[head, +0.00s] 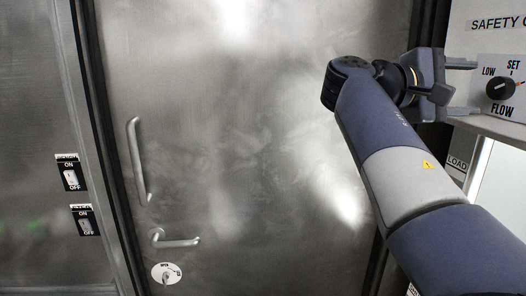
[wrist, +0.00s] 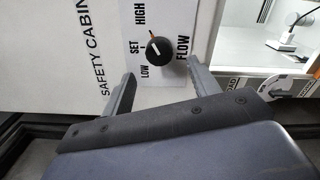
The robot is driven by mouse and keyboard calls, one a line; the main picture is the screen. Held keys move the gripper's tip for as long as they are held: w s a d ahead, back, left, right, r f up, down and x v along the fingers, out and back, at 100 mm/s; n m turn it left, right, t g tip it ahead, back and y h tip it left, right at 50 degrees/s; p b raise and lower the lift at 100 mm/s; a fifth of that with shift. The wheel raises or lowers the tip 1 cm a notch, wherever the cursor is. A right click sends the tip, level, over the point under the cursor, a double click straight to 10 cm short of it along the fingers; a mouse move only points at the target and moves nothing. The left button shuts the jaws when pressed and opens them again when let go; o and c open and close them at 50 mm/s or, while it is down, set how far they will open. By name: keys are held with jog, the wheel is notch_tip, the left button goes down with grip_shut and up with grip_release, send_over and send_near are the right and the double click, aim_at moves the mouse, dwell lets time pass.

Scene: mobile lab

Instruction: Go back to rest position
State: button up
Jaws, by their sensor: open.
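My gripper (head: 462,88) is at the right of the head view, at the end of my raised arm. Its two fingers are apart, with nothing between them, and point right toward the safety cabinet's front. The black flow knob (head: 500,88) sits on a white plate marked LOW, SET and FLOW, just beyond the fingertips. In the wrist view, the open gripper (wrist: 160,80) has one finger on each side of the plate's lower part, and the flow knob (wrist: 159,50) shows beyond the fingertips. I cannot tell whether the fingers touch the panel.
A closed metal door (head: 240,140) with a long handle (head: 138,160), a lever (head: 174,239) and a lock (head: 166,273) fills the middle. Two ON/OFF switches, upper (head: 71,176) and lower (head: 86,221), are at left. The cabinet's lit interior (wrist: 270,50) shows at right in the wrist view.

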aim_at(495, 89)
jog(key=a, duration=0.5)
jog(key=d+p, duration=0.1)
jog(key=d, duration=1)
jog(key=shift+w, duration=0.2)
jog(key=shift+d+r+n+p, duration=0.1)
jog(key=shift+d+n+p, duration=0.1)
jog(key=shift+n+p, duration=0.25)
jog(key=shift+a+n+p, duration=0.1)
jog(key=shift+n+p, duration=0.35)
jog(key=shift+n, duration=0.4)
jog(key=n+p, duration=0.1)
jog(key=n, duration=0.2)
jog(key=shift+n, duration=0.3)
jog(key=n+p, duration=0.1)
jog(key=n, duration=0.5)
jog(key=shift+s+p, duration=0.1)
jog(key=shift+p, duration=0.25)
jog(key=a, duration=0.3)
jog(key=a+b, duration=0.1)
jog(key=a, duration=0.1)
jog(key=shift+s+a+f, duration=0.2)
jog(key=shift+a, duration=0.2)
